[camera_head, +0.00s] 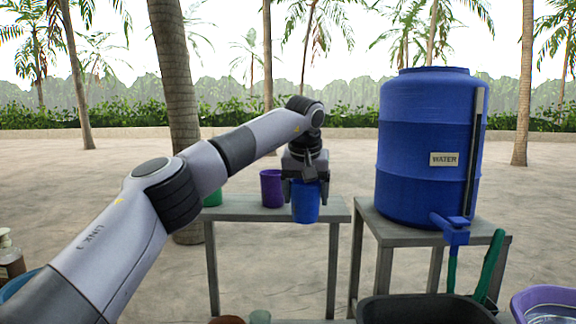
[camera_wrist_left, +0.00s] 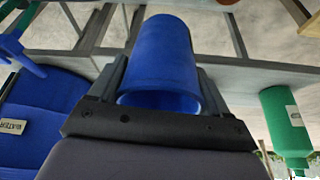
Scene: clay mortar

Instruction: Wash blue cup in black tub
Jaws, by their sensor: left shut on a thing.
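The blue cup (camera_head: 305,204) is held upright in my left gripper (camera_head: 305,182), at the front edge of the grey bench in the head view. In the left wrist view the blue cup (camera_wrist_left: 160,60) sits between both fingers of the left gripper (camera_wrist_left: 160,85), which is shut on it. I cannot tell whether the cup's base touches the bench. The black tub (camera_head: 428,308) shows only in part at the bottom right of the head view. My right gripper is not in view.
A blue water barrel (camera_head: 425,150) with a tap (camera_head: 452,232) stands on a stand at the right. A purple tub (camera_head: 545,300) is at the lower right.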

